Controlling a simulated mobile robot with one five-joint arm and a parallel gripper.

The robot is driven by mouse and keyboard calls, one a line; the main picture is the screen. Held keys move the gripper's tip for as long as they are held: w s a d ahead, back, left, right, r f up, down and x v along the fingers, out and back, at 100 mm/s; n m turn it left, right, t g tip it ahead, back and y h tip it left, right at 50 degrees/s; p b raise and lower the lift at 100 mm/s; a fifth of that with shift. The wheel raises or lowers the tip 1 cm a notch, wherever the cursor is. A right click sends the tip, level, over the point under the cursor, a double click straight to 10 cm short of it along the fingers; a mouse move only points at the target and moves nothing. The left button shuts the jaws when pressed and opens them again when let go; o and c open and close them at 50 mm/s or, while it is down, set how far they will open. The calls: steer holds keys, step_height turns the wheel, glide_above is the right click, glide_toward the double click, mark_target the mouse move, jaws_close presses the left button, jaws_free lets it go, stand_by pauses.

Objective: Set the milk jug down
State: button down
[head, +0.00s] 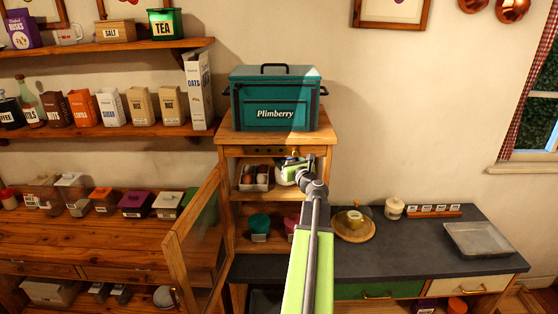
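My arm reaches into the open pine cabinet (226,190), and my gripper (293,165) is at its upper shelf, just under the cabinet top. A small white rounded thing, seemingly the milk jug (284,177), is right at the gripper, partly covered by it. It is at about shelf height; I cannot tell whether it touches the shelf. The fingers are too small and overlapped to show whether they are shut on it. A box of eggs (254,180) stands just left of it on the same shelf.
The glazed cabinet door (195,235) stands open to the left. A teal bowl (259,225) and a pink thing are on the shelf below. A teal Plimberry box (274,100) sits on top. On the dark counter (410,245) are a cheese board and a metal tray (478,239).

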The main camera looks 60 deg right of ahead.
steer(key=shift+w+d+f, duration=0.2)
steer(key=shift+d, duration=0.1)
steer(key=shift+s+f+b, duration=0.1)
steer(key=shift+f+b, duration=0.45)
steer(key=shift+b, duration=0.15)
steer(key=shift+a, duration=0.1)
steer(key=shift+w+f, duration=0.1)
steer(key=shift+w, duration=0.1)
steer(key=c, duration=0.7)
jaws_free()
steer(key=shift+c, duration=0.2)
steer(key=o, duration=0.4)
steer(key=shift+o, duration=0.2)
steer(key=shift+a, duration=0.1)
